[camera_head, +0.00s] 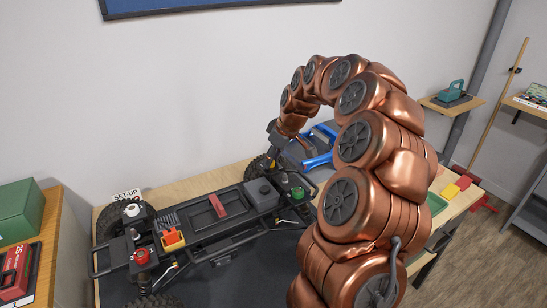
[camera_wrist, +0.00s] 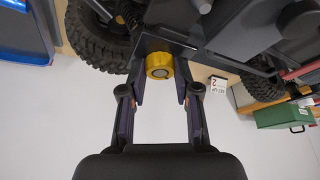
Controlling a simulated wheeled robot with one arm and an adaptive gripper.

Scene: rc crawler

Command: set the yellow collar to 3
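The yellow collar (camera_wrist: 159,66) shows in the wrist view at the upper middle, a short round ring with a grey centre on the crawler's dark frame. My gripper (camera_wrist: 160,84) has one finger on each side of it, and the fingers are apart. Narrow gaps seem to show beside the collar; touch cannot be told. No number on the collar is readable. In the head view the crawler (camera_head: 235,238) stands on the bench and my gripper (camera_head: 273,152) is at its far right corner.
Black tyres (camera_wrist: 95,38) flank the collar in the wrist view. The crawler also carries red (camera_head: 142,256), green (camera_head: 297,193) and white (camera_head: 132,210) knobs. A set-up card (camera_head: 127,194) stands behind it. Blue item (camera_head: 318,160) lies beside my arm.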

